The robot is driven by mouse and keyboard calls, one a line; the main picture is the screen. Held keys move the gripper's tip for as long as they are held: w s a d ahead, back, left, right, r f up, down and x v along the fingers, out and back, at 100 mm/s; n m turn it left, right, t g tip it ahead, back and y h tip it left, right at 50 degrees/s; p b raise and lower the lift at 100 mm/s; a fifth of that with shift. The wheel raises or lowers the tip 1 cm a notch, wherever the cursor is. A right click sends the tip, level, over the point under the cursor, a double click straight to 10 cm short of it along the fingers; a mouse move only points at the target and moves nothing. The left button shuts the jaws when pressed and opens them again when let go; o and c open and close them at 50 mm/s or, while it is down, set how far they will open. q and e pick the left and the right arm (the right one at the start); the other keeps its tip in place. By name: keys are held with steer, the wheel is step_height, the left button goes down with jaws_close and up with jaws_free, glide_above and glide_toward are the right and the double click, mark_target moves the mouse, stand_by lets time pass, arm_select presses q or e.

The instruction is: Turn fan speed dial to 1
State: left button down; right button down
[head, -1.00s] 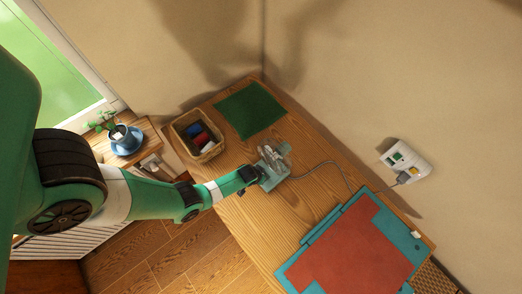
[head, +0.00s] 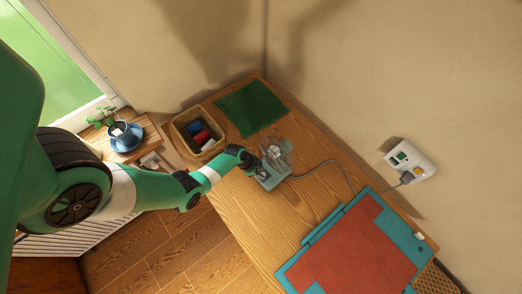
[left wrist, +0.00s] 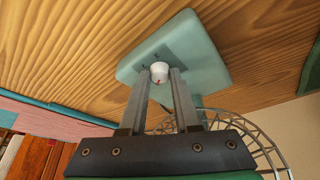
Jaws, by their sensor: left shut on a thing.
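A small desk fan with a grey-green base (head: 273,181) and a wire cage (head: 278,152) stands on the wooden table. In the left wrist view its base (left wrist: 205,52) carries a small white dial (left wrist: 160,70) with a red mark on its lower part. Dark marks sit on the base around the dial; I cannot read them. My left gripper (left wrist: 160,76) is shut on the dial, one finger on each side. In the head view the left gripper (head: 255,164) is at the fan's left side, and the dial is hidden there. My right gripper is not in view.
The fan's cord (head: 325,163) runs right to a wall outlet (head: 408,158). A green cloth (head: 250,109) and a basket (head: 182,123) lie behind the fan. A red and teal folder-like item (head: 352,250) lies at the front right. A potted plant (head: 120,130) stands left.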

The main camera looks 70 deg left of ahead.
arm_select(q)
steer(key=shift+a+m+h, duration=0.1)
steer(key=shift+m+h, duration=0.3)
steer(key=shift+m, duration=0.7)
steer(key=c, duration=0.6)
jaws_free()
steer(key=shift+p, duration=0.35)
steer(key=p+v, duration=1.1)
steer(key=p, duration=0.1)
steer(key=shift+a+r, duration=0.1)
steer(key=shift+r, duration=0.2)
